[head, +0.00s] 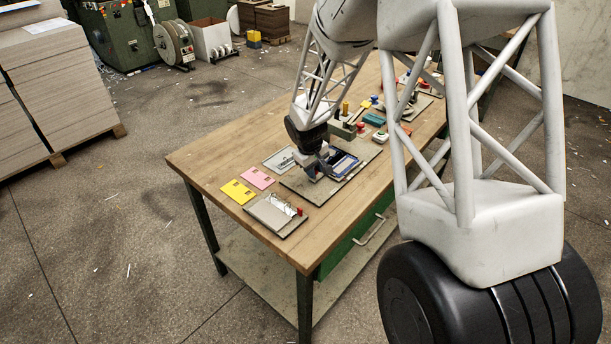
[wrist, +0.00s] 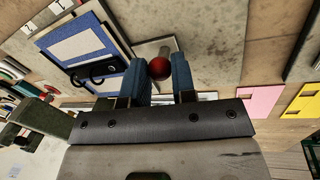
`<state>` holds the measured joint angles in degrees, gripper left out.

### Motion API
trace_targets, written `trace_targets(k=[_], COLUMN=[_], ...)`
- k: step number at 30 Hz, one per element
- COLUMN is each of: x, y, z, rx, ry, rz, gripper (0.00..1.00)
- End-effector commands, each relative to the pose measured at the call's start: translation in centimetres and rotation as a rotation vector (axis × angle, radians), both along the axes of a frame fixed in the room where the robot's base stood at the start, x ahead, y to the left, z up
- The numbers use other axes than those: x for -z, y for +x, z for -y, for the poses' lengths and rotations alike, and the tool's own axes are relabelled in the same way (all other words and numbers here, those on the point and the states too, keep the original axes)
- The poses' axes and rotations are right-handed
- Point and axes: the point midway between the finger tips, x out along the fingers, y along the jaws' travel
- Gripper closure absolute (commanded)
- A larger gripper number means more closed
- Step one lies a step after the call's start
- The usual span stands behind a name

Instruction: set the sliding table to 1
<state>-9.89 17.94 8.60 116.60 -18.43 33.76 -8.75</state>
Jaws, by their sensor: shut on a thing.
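My gripper (head: 318,167) is low over the workbench, at a grey board (head: 299,184) that carries a blue-edged piece (head: 343,163). In the wrist view its two blue fingers are shut on a red ball knob (wrist: 159,69) on a short metal stem (wrist: 167,46). The grey board's bare surface (wrist: 215,35) lies beyond the fingers, and the blue-edged piece (wrist: 80,45) with black rings is on the left. In the head view the gripper hides the knob.
Beside the board lie a pink card (head: 258,177), a yellow card (head: 238,191) and a clip-like board (head: 270,214) with a red knob. A grey framed plate (head: 280,159) is behind. Several coloured items crowd the bench's far end. The bench's near left corner is clear.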

Motion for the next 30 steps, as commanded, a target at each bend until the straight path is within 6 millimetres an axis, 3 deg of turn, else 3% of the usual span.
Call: trace_targets(k=[6,16,17,21,30], x=[-0.1,-0.1,-0.1,-0.1,-0.1], y=[2.0,2.2,2.2,2.2,2.1], z=[1.9,2.1,2.1,2.1,2.1], rx=[-0.001,-0.002,-0.002,-0.001,-0.001], ry=[0.001,0.001,0.001,0.0,0.0], rz=[0.003,0.003,0.003,0.002,0.001], gripper=[1.0,1.0,0.72,0.51,0.5])
